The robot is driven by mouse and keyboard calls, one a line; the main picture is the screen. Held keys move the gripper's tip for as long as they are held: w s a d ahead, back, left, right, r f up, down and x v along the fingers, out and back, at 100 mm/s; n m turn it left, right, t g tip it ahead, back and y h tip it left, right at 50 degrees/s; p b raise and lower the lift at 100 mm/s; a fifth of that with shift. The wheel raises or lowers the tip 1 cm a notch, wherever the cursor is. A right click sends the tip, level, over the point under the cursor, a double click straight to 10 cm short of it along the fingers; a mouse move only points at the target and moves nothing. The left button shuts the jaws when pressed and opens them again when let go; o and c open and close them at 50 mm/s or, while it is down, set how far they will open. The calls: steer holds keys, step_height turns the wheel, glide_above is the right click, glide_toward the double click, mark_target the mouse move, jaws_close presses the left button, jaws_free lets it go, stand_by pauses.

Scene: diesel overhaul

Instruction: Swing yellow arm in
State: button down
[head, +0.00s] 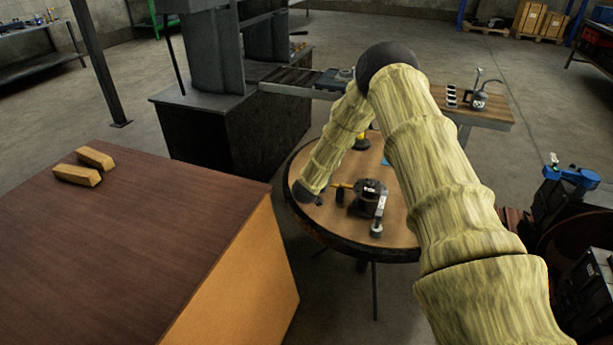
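A dark round fixture (370,192) stands on a round wooden-topped table (396,232). A short yellow arm (344,186) sticks out from its left side, with a small dark piece below its outer end. A grey bar (379,212) lies at the fixture's front right. My arm reaches over the table from the right and bends down. Its dark end with my gripper (306,194) is at the table's left edge, left of the yellow arm and apparently apart from it. The fingers are too small and dark to make out.
A brown bench (150,225) with two wooden blocks (83,167) stands at the left. A dark machine (225,115) is behind the table. A wooden-topped bench (475,108) with small parts stands behind my arm.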

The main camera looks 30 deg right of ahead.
steer(key=shift+d+r, duration=0.1)
stand_by(0.3)
steer(key=c, duration=1.4)
jaws_free()
steer(key=shift+o, duration=0.2)
steer(key=v, duration=1.2)
